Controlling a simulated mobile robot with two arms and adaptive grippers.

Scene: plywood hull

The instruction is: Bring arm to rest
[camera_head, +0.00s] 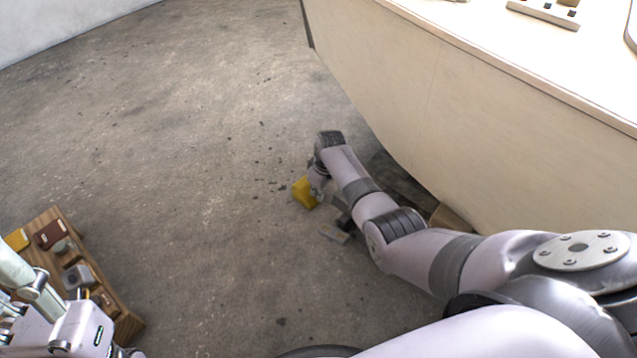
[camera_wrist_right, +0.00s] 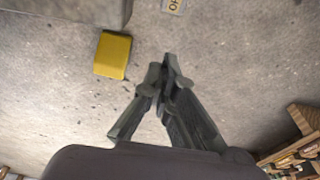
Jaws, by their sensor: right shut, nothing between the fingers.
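My right arm reaches down from the lower right of the head view, its forearm low beside the pale plywood hull (camera_head: 480,110). My right gripper (camera_wrist_right: 168,62) shows best in the wrist view, where its dark fingers are together with nothing between them. In the head view its end (camera_head: 318,188) is small and partly hidden, close to a yellow block (camera_head: 303,193). In the wrist view the yellow block (camera_wrist_right: 113,54) lies left of the fingertips, apart from them. No fingers of my left gripper can be made out.
A wooden tray or low table (camera_head: 128,322) with several small items stands at lower left, partly covered by pale machine parts. The concrete floor (camera_head: 170,130) at centre left is clear.

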